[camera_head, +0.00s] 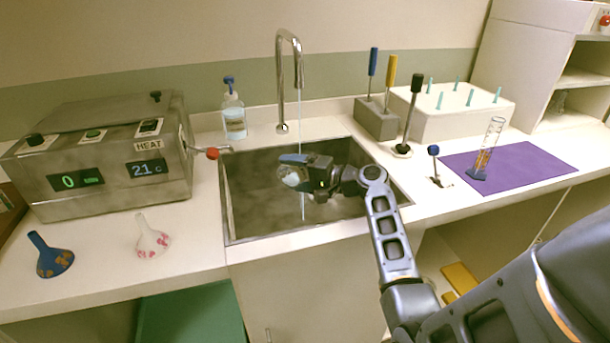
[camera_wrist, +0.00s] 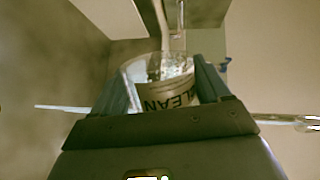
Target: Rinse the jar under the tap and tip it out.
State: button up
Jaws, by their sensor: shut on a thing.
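My gripper (camera_head: 296,164) is over the sink (camera_head: 240,215), below the chrome tap (camera_head: 280,80). It is shut on a clear jar (camera_head: 291,178), which shows between both fingers in the wrist view (camera_wrist: 165,95). The jar's label shows letters ending in "LEAN". A thin water stream (camera_head: 300,125) falls from the spout. It meets the jar's mouth area in the wrist view (camera_wrist: 178,45), and water also shows below the gripper. The jar's exact tilt and contents are hard to tell.
A steel heater box (camera_head: 110,160) with a red-knobbed lever stands left of the sink. A soap bottle (camera_head: 233,115) is behind. Right are a tool block (camera_head: 376,122), a blue-knobbed lever (camera_head: 434,151) and a cylinder (camera_head: 488,150) on a purple mat (camera_head: 535,160).

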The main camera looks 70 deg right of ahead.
jog(key=shift+d+r, duration=0.1)
jog(key=shift+r, duration=0.1)
dwell(0.5)
jog(key=shift+d+r+m+p, duration=0.15)
jog(key=shift+m+p, duration=0.3)
jog(key=shift+m, duration=0.25)
jog(key=shift+s+d+r+m+t+p, duration=0.15)
jog(key=shift+m+t+p, duration=0.15)
jog(key=shift+m+p, duration=0.25)
jog(key=shift+r, duration=0.1)
dwell(0.4)
jog(key=shift+d+r+m, duration=0.1)
jog(key=shift+d+m, duration=0.05)
jog(key=shift+m, duration=0.3)
jog(key=shift+y+p, duration=0.3)
jog(key=shift+d+r+m, duration=0.1)
jog(key=shift+m, duration=0.3)
jog(key=shift+d+m+t+p, duration=0.15)
jog(key=shift+m+t+p, duration=0.2)
jog(key=shift+m, duration=0.15)
